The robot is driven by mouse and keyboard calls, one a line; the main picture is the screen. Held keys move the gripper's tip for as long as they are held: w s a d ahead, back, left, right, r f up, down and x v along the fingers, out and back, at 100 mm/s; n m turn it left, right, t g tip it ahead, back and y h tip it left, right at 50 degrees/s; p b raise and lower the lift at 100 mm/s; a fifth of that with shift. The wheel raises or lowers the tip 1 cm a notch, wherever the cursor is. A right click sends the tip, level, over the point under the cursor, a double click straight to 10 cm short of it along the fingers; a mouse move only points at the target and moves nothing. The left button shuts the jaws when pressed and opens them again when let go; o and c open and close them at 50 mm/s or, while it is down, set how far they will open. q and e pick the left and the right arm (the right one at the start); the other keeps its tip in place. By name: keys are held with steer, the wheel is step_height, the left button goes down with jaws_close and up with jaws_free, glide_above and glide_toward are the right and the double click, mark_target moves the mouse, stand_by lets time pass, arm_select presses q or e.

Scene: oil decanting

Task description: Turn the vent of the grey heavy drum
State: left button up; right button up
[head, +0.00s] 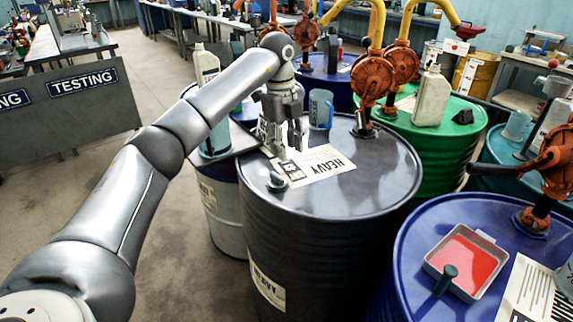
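The grey heavy drum (392,190) stands in the middle, with a white "HEAVY" label sheet on its lid. Its vent looks to be the small grey knob (277,181) near the left front edge of the lid. My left gripper (286,148) points down over the back left part of the lid, behind the knob and apart from it. Its fingers look spread with nothing between them. The exact height of the fingertips above the lid is hard to tell. My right gripper is out of view.
A blue mug (321,109) and a red hand pump (372,78) stand on the drum's far side. A green drum (455,133) with a cream bottle (432,97) is behind right. A blue drum (415,245) with a tray of red liquid (467,262) is front right.

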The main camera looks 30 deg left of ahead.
mark_target(277, 175)
arm_select(q)
steer(key=shift+n+y, duration=0.4)
steer(key=a+f, duration=0.1)
steer(key=f, duration=0.4)
steer(key=a+f, duration=0.1)
steer(key=f, duration=0.1)
steer(key=shift+s+a+f+p, duration=0.25)
steer(key=shift+s+a+p, duration=0.05)
steer(key=shift+s, duration=0.05)
steer(key=shift+f, duration=0.75)
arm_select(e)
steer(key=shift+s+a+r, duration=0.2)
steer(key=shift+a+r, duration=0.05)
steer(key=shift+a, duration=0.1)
arm_select(q)
steer(key=shift+c, duration=0.4)
jaws_close()
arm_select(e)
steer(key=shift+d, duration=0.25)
